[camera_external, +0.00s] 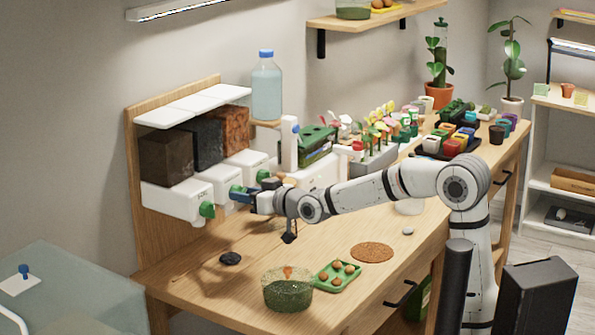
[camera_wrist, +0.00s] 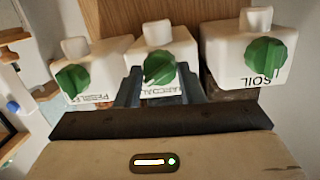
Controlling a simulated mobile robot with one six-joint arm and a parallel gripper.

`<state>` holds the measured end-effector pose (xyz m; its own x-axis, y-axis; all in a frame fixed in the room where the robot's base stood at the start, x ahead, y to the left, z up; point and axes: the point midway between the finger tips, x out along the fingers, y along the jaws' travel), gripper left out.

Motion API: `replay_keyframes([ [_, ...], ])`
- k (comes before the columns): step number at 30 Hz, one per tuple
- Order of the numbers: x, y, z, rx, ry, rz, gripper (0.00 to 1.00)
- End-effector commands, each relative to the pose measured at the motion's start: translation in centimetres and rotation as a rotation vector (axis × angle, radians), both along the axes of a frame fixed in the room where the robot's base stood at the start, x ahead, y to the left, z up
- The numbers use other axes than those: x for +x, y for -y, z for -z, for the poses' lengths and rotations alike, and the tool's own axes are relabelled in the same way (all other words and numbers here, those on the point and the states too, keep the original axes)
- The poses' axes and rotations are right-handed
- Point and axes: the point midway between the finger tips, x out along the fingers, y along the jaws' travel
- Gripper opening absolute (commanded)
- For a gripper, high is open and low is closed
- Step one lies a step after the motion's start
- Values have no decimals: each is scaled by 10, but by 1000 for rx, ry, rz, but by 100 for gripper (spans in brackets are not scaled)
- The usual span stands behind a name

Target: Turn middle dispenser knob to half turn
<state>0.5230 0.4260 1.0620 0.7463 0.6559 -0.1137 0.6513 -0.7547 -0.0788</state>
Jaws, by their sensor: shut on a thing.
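The dispenser has three white outlets, each with a green knob. In the wrist view the middle knob (camera_wrist: 158,69) sits between the two fingers of my gripper (camera_wrist: 159,85), which is shut on it. A pale mark shows on the knob's lower left. The charcoal label below it is partly covered.
A water bottle (camera_external: 267,88) stands on a small shelf beside the dispenser.

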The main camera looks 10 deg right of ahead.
Motion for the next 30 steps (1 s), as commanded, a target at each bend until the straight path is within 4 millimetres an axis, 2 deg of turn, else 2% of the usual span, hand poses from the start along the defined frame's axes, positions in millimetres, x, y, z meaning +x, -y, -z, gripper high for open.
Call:
replay_keyframes([
  [1, 0, 1, 7, 31, -31, 1, 12],
  [17, 2, 2, -3, 380, -389, 2, 12],
  [30, 3, 3, -3, 678, -687, 4, 12],
])
